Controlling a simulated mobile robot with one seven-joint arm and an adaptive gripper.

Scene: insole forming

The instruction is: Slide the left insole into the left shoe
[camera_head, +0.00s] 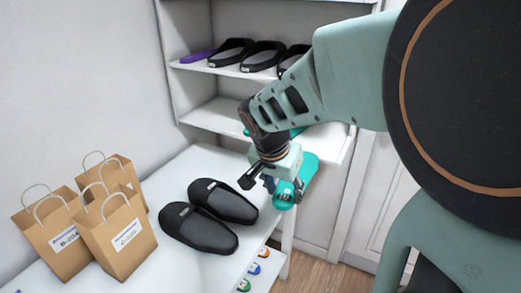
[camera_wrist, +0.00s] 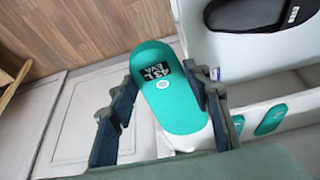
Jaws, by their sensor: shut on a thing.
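My gripper (camera_head: 264,181) is shut on a teal insole (camera_head: 284,197), held in the air past the right edge of the white table. In the wrist view the insole (camera_wrist: 180,110) lies between the two dark fingers (camera_wrist: 162,80), and its black label reads "43 L EVA". Two black slip-on shoes (camera_head: 199,230) (camera_head: 224,201) lie side by side on the table, left of my gripper and apart from it. Their labels are too small to read, so I cannot tell which is the left shoe. The insole's far end is partly hidden in the head view.
Paper bags (camera_head: 122,232) with handles stand at the table's left. A white shelf unit (camera_head: 215,112) behind holds several black shoes (camera_head: 264,57) and a purple insole (camera_head: 197,56). Other teal insoles (camera_wrist: 271,119) show in the wrist view. Coloured round marks (camera_head: 254,268) line the table's front.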

